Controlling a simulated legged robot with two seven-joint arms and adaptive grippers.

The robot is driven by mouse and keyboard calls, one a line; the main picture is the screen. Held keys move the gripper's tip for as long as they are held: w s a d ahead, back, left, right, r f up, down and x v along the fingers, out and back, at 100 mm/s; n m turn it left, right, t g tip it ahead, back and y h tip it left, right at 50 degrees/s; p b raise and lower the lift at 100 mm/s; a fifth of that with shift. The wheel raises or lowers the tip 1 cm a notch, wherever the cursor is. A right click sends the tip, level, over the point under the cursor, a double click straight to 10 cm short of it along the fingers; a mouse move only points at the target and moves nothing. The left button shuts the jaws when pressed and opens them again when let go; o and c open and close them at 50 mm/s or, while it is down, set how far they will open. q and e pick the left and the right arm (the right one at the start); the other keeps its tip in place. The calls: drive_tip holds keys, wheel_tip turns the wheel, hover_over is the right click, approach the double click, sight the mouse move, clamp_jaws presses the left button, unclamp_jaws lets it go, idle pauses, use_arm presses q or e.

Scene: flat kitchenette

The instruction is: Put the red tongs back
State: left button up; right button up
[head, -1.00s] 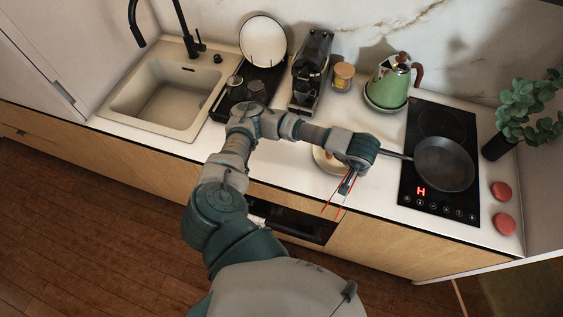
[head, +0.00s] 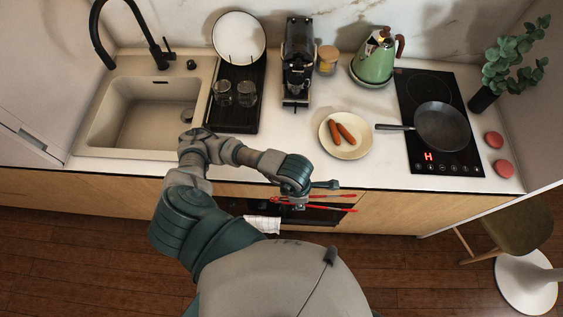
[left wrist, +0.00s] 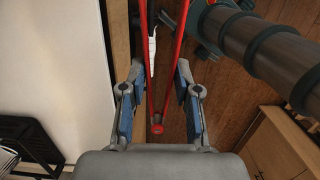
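The red tongs (head: 336,208) are in my left gripper (head: 300,205), in front of the counter's front edge in the head view. Their two arms spread apart and point right. In the left wrist view the tongs (left wrist: 157,128) lie between the two fingers of my left gripper (left wrist: 159,68), with the joined end toward the palm and the arms running out past the fingertips. The fingertips appear to press on the arms from both sides. My right gripper is not in view. A plate (head: 328,147) with two sausages (head: 343,132) sits on the counter behind the gripper.
A pan (head: 443,127) sits on the hob (head: 413,90), its handle toward the plate. A green kettle (head: 374,62), coffee machine (head: 298,60) and black tray (head: 232,118) with glasses stand behind. A white towel (head: 262,224) hangs below the counter. The counter left of the plate is clear.

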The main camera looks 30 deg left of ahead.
use_arm(q)
drive_tip(key=w+a+b, duration=0.2)
drive_tip(key=a, duration=0.2)
drive_tip(key=w+a+b, duration=0.2)
drive_tip(key=a, duration=0.2)
drive_tip(key=w+a+f+b, duration=0.1)
drive_tip(key=w+a+b, duration=0.2)
drive_tip(key=a, duration=0.1)
drive_tip(key=shift+w+a+f, duration=0.1)
drive_tip(key=shift+a, duration=0.1)
drive_tip(key=shift+w+a, duration=0.15)
drive_tip(key=shift+a, duration=0.15)
drive_tip(key=shift+w+a+f, duration=0.15)
drive_tip(key=shift+w+a, duration=0.1)
drive_tip(key=shift+a, duration=0.25)
wheel_tip(320, 180, down, 3)
drive_tip(key=shift+r, duration=0.1)
drive_tip(key=shift+d+f, duration=0.1)
drive_tip(key=shift+f, duration=0.3)
drive_tip(key=o, duration=0.6)
drive_tip(key=shift+c, duration=0.2)
